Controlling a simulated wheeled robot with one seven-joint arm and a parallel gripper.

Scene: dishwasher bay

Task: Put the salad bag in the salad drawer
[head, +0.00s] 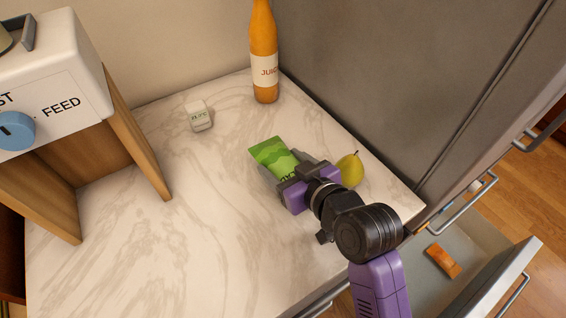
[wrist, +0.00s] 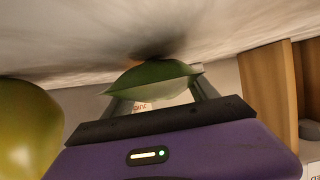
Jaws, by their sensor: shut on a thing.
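The salad bag (head: 272,154) is a green packet over the marble counter, in the middle of the head view. My gripper (head: 284,172) is shut on its near end. In the wrist view the bag (wrist: 152,80) sits between the two fingers, close to the counter surface; I cannot tell whether it touches. An open drawer (head: 505,277) with a grey interior is at the lower right, below counter level, beside the tall grey cabinet. An orange block lies inside it. Whether this is the salad drawer is not marked. My arm hides part of the counter's near right edge.
A yellow-green pear (head: 350,169) stands just right of my gripper. A juice bottle (head: 264,55) is at the back, beside the grey cabinet (head: 390,70). A small white display cube (head: 198,115) is behind left. A white machine on a wooden stand (head: 135,130) fills the left. The front-left counter is clear.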

